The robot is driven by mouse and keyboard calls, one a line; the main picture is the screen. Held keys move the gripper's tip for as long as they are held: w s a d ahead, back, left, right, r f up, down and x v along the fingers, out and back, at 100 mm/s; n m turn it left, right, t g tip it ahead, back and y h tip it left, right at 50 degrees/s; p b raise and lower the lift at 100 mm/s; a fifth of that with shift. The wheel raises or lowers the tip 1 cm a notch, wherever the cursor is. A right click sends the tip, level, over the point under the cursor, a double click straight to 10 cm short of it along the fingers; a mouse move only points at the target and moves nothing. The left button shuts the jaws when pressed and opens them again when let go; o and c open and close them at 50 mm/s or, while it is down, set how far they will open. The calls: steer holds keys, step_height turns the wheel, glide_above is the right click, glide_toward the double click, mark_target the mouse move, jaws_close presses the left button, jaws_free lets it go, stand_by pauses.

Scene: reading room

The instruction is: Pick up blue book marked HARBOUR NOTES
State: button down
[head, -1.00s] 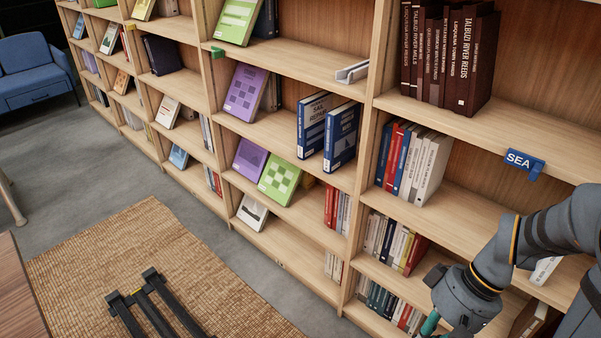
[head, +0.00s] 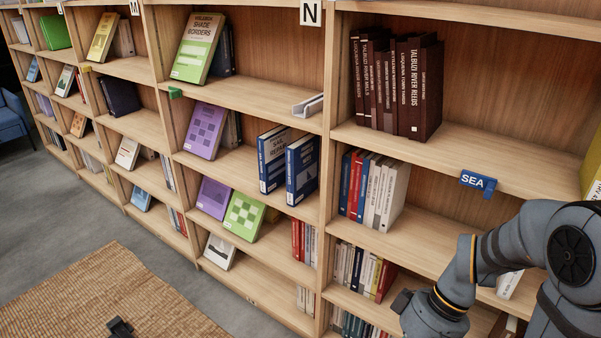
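Two blue books stand side by side on a middle shelf, left of the tall divider. The left one (head: 271,160) has a white title that seems to begin "SAL". The right one (head: 301,170) shows a dark picture on its front, and its title is too small to read. A blue spine (head: 346,182) also stands among red and white books right of the divider. I cannot read HARBOUR NOTES on any of them.
A blue SEA sign (head: 477,181) sticks out from a shelf edge near my arm. A pale grey holder (head: 308,106) lies on the shelf above the two blue books. Dark red books (head: 392,85) stand at upper right. A woven rug (head: 105,295) covers floor at lower left.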

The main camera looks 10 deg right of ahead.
steer(key=c, duration=1.2)
jaws_free()
steer(key=shift+o, duration=0.8)
